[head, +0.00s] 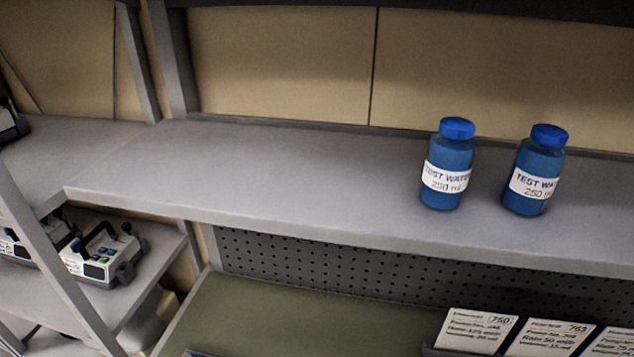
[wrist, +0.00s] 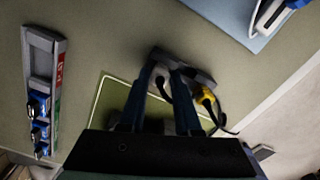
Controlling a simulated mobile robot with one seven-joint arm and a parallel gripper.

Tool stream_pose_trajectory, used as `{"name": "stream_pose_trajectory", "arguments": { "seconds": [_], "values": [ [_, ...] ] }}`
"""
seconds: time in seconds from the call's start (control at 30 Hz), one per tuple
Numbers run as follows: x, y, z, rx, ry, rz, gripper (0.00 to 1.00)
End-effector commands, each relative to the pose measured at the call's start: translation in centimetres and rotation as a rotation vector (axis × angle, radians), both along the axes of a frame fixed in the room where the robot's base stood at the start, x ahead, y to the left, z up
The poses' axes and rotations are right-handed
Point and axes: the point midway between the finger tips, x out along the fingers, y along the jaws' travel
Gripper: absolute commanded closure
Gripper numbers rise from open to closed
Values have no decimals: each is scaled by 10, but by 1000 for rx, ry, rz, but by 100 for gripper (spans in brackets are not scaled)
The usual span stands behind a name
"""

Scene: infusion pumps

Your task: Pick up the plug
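In the wrist view, my gripper (wrist: 163,72) reaches over the bench with its two dark fingers apart and a gap between them. A small yellow piece with a black cable, which looks like the plug (wrist: 206,96), lies just right of the right finger, apart from it. A dark bar-shaped block (wrist: 197,72) is by the fingertips and is partly hidden by them. A pale grey part shows between the fingertips; I cannot tell what it is. Neither the plug nor my gripper shows in the head view.
A grey tray (wrist: 40,70) with blue items is at left. A blue mat (wrist: 235,18) bears a white device. In the head view, two blue bottles (head: 444,172) (head: 533,178) stand on the grey shelf (head: 250,175), above cards (head: 477,330).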

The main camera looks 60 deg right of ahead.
Motion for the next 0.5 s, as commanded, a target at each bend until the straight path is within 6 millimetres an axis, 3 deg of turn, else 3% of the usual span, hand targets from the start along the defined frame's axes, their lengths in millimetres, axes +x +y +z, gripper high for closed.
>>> {"name": "stream_pose_trajectory", "arguments": {
  "seconds": [0.03, 0.1, 0.5],
  "values": [
    [0, 0, 0, 0, 0, 0, 88],
    [0, 0, 0, 0, 0, 0, 100],
    [0, 0, 1, -1, -1, 0, 100]
  ]
}}
